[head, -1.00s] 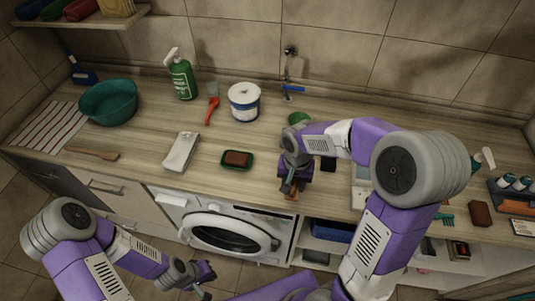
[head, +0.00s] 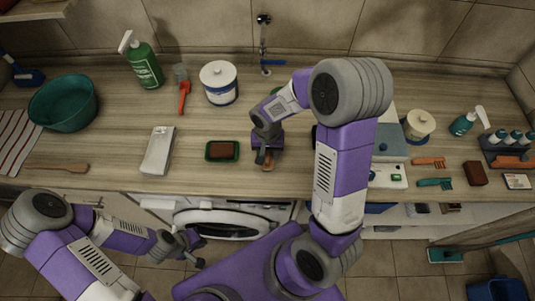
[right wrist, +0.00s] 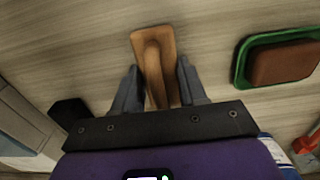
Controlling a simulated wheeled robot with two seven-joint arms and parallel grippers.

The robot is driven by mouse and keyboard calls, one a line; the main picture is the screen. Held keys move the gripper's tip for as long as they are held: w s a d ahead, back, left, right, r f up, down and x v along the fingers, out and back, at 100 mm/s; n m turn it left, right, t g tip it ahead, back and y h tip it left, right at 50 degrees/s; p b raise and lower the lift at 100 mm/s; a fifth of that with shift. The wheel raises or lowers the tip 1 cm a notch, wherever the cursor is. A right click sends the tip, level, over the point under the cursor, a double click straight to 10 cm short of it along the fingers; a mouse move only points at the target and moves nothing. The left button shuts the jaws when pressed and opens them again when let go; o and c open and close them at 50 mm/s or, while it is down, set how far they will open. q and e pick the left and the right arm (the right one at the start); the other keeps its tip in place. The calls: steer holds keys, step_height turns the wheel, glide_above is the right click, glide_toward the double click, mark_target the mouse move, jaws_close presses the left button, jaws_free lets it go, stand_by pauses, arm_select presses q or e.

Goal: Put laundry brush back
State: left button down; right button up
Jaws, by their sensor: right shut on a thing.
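My right gripper (head: 266,158) is over the counter near its front edge, right of the green soap dish. It is shut on a brown wooden brush (right wrist: 153,48). In the right wrist view the brush sits between the two fingers with its broad end sticking out past them. The brush's bristles are not visible. In the head view only a small part of the brush (head: 269,166) shows below the gripper. I cannot tell whether it touches the counter. My left gripper (head: 197,250) is low in front of the washing machine, empty, with its fingers apart.
A green dish with a brown block (head: 222,151) lies close left of my right gripper. At right lie an orange brush (head: 429,162), teal brush (head: 435,183) and brown block (head: 474,173).

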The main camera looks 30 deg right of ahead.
steer(key=shift+w+f, duration=0.15)
steer(key=shift+f, duration=0.6)
steer(key=shift+f, duration=0.2)
steer(key=o, duration=1)
steer(key=shift+r, duration=0.1)
